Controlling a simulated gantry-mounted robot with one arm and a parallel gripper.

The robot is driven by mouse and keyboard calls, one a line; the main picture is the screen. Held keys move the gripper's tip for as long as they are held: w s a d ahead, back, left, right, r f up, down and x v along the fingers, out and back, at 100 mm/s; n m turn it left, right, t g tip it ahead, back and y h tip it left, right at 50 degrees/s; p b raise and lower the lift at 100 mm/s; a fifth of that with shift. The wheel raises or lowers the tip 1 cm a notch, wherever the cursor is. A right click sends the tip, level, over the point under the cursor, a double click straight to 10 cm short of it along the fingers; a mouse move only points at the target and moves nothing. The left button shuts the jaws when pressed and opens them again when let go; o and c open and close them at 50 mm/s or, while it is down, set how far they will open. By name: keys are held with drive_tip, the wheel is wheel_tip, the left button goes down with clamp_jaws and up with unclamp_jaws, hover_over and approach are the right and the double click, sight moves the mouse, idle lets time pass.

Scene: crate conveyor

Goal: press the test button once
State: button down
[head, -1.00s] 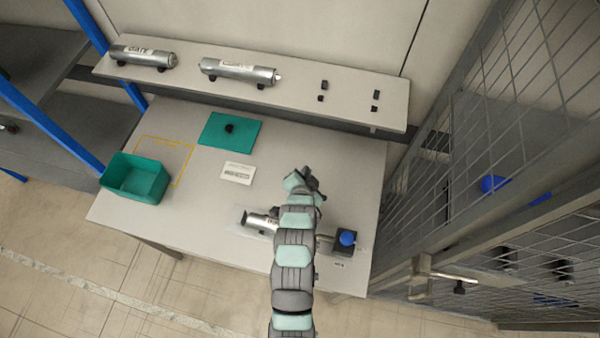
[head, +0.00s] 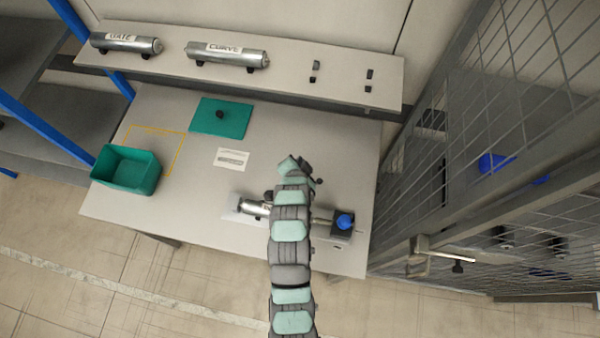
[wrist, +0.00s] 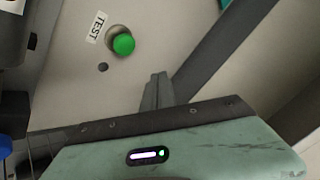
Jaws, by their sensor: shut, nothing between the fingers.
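The test button (wrist: 123,44) is a round green cap on a grey collar in the wrist view, set in the pale table surface. A white label (wrist: 97,27) reading TEST lies to its left. My gripper (wrist: 160,76) shows in the wrist view as grey fingers held together and empty. Its tips appear to the lower right of the button and apart from it. In the head view my arm (head: 290,230) reaches over the right half of the table. The button cannot be made out in the head view.
A metal roller (head: 253,207) and a block with a blue knob (head: 344,221) lie beside my arm. A green bin (head: 127,170), a green plate (head: 221,117) and a printed card (head: 231,158) are on the left. A mesh fence (head: 490,130) borders the right; a shelf (head: 290,79) runs behind.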

wheel_tip(320, 180, down, 6)
drive_tip(key=shift+r+b, duration=0.25)
drive_tip(key=shift+b, duration=0.55)
drive_tip(key=shift+f+b, duration=0.4)
drive_tip(key=shift+f, duration=0.2)
drive_tip(key=shift+f, duration=0.1)
idle(0.8)
drive_tip(key=shift+f+b, duration=0.3)
drive_tip(key=shift+b, duration=0.1)
drive_tip(key=shift+f+b, duration=0.5)
drive_tip(key=shift+f, duration=0.15)
idle(0.5)
drive_tip(key=shift+r, duration=1.05)
drive_tip(key=shift+p, duration=0.3)
drive_tip(key=shift+r+p, duration=0.65)
drive_tip(key=shift+r, duration=1.85)
